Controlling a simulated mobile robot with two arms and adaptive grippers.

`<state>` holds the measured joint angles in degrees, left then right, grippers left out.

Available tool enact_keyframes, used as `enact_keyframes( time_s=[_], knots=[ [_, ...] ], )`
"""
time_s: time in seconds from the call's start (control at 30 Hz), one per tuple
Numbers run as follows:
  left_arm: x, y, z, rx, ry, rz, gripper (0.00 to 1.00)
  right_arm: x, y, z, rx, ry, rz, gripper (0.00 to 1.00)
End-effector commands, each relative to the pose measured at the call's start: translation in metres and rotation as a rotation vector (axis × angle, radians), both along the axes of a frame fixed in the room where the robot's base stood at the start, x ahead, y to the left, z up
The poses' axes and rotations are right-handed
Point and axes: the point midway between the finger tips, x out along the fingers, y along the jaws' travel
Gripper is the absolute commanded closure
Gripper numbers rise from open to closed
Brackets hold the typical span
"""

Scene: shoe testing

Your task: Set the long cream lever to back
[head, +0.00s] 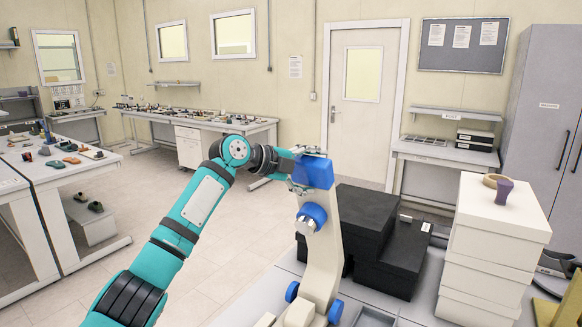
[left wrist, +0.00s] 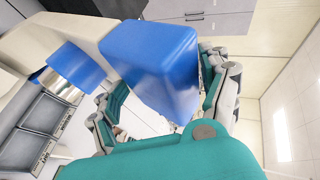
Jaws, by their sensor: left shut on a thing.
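The long cream lever (head: 322,245) stands upright at the centre of the head view, with a blue block (head: 316,173) at its top. In the left wrist view the cream part (left wrist: 62,36) runs off to the upper left from the blue block (left wrist: 150,62). My left gripper (head: 303,160) reaches in from the left and is shut on the blue block, with a finger on either side of it in the left wrist view. The fingertips are partly hidden by the block. My right gripper is not in view.
Black boxes (head: 366,225) stand just right of and behind the lever. A stack of cream boxes (head: 490,245) bearing a purple object (head: 503,191) is farther right. Left is open floor (head: 150,215), with a table of shoes (head: 28,170) beyond.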

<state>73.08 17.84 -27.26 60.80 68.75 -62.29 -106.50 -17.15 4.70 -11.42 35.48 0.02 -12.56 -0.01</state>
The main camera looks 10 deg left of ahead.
Motion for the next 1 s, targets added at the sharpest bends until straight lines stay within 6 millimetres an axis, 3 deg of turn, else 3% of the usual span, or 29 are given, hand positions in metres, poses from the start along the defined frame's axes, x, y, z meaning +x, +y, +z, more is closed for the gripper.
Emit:
enact_keyframes(
  time_s=[0.03,0.23,0.5,1.0],
  knots=[
    [-0.005,0.010,0.010,-0.003,-0.016,0.009,0.38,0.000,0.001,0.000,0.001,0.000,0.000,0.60],
    [-0.036,0.039,0.026,-0.002,-0.014,0.008,0.38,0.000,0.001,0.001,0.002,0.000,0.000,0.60],
    [-0.069,0.065,0.039,0.001,-0.008,0.004,0.38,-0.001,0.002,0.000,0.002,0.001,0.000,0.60],
    [-0.077,0.071,0.042,0.000,-0.003,0.000,0.38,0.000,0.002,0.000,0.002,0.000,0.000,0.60]
  ],
)
